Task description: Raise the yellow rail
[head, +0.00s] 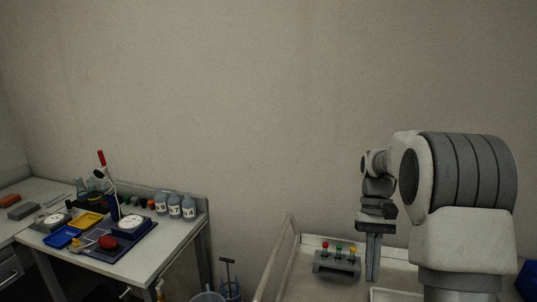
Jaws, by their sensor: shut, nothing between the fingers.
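I cannot make out a yellow rail or a drying oven in the head view. My gripper (373,278) hangs at the right with its fingers pointing down. It is shut and holds nothing. It is beside a small grey block (337,264) with red, green and yellow tops on it. My arm covers part of the bench behind it.
A pale bench (282,262) with a raised edge lies under my gripper. A white table (178,238) at the left holds a yellow tray (87,219), a blue tray (62,237) and several bottles (175,206). A bucket (208,296) stands between them. The wall behind is bare.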

